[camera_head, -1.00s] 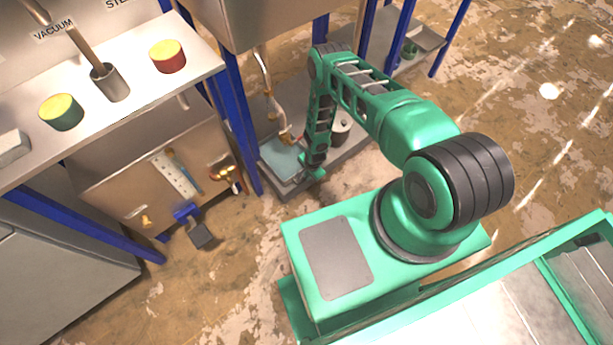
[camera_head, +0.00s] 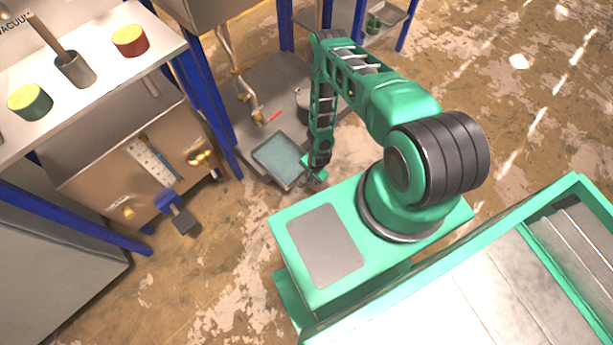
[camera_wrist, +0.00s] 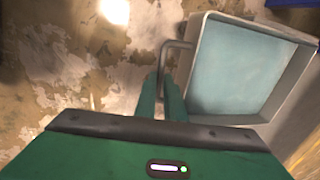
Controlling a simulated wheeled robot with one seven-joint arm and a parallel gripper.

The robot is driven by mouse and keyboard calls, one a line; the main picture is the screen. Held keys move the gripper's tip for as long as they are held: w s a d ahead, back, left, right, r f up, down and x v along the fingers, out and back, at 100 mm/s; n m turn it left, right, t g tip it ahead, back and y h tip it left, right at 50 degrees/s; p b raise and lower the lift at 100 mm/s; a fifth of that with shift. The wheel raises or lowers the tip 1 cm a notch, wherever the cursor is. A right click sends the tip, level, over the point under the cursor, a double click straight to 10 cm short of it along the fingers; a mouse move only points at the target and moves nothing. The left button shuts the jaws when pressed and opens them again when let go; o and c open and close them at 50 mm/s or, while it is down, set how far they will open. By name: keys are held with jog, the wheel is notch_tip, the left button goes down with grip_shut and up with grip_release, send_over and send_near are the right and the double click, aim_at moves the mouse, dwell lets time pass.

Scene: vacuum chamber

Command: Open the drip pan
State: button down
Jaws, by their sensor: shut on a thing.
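The drip pan (camera_head: 291,180) is a shallow grey square tray with a blue-green inside, low on the grey bottom shelf and sticking out past its front edge. In the wrist view the pan's rim (camera_wrist: 262,119) and a bent bar handle (camera_wrist: 163,62) on its near side show. My gripper (camera_head: 315,172) is at the pan's front edge. In the wrist view my gripper's two green fingers (camera_wrist: 161,98) are shut on the handle. The exact grip point is partly hidden by the fingers.
A grey shelf (camera_head: 262,85) with pipes and a red-handled valve (camera_head: 272,117) lies behind the pan. Blue frame posts (camera_head: 205,100) stand to its left. A bench (camera_head: 95,85) with two coloured knobs is at left. Open worn floor (camera_head: 215,260) lies in front.

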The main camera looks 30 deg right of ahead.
jog(key=c, duration=1.8)
grip_release()
jog(key=shift+c, duration=0.2)
jog(key=shift+r, duration=0.1)
notch_tip(320, 180, up, 10)
jog(key=s, duration=0.1)
jog(key=shift+s+d+r, duration=0.2)
jog(key=shift+s+d, duration=0.1)
jog(key=shift+s, duration=0.05)
